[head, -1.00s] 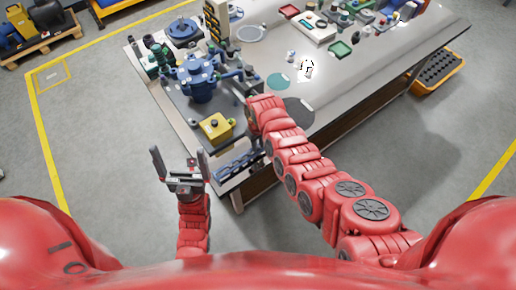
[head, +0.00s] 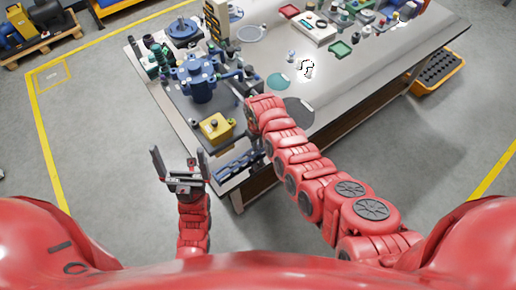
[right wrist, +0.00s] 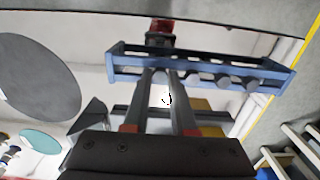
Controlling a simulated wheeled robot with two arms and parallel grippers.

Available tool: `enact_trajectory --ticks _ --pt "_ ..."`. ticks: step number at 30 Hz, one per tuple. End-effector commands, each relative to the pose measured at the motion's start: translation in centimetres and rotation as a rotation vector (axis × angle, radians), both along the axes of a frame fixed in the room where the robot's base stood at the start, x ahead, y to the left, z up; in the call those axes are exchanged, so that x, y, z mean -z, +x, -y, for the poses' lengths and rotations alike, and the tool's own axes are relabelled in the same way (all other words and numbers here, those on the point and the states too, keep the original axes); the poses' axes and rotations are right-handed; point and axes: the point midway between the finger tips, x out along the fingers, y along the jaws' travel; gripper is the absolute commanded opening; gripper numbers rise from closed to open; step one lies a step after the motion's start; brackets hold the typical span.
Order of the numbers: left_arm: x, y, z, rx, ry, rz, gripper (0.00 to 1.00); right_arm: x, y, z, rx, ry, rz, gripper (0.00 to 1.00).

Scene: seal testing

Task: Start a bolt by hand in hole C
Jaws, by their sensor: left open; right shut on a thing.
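A blue rack (head: 238,162) with several bolts lies at the near edge of the bench. It also shows in the right wrist view (right wrist: 268,82), where a row of grey bolt heads (right wrist: 222,80) lines its side. My right gripper (right wrist: 161,74) reaches to this rack, its fingers close together on a bolt that they mostly hide. In the head view its tips are hidden behind my arm. A blue flanged vessel (head: 201,88) stands on a dark plate; the letter of hole C is too small to read. My left gripper (head: 180,152) is open and empty, off the bench's near left side.
A yellow box (head: 215,128) with a dark button stands between the vessel and the rack. A teal disc (head: 278,81) and a dark disc (head: 299,111) lie flat to the right.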

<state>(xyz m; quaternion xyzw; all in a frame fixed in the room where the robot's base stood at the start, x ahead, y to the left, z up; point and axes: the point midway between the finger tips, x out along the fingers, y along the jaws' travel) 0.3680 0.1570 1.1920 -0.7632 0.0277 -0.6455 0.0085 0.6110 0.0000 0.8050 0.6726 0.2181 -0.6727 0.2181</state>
Motion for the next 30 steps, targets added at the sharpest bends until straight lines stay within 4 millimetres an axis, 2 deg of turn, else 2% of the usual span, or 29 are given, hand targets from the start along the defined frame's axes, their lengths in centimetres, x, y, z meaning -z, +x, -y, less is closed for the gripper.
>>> enact_trajectory --ticks 5,30 --pt "-0.4 0.0 0.0 0.000 0.000 0.000 1.00 -0.4 0.0 0.0 0.000 0.001 0.001 0.00" --pt "-4.6 0.0 0.0 0.000 0.000 0.000 1.00 -5.9 0.0 0.0 -0.001 0.000 0.000 0.00"
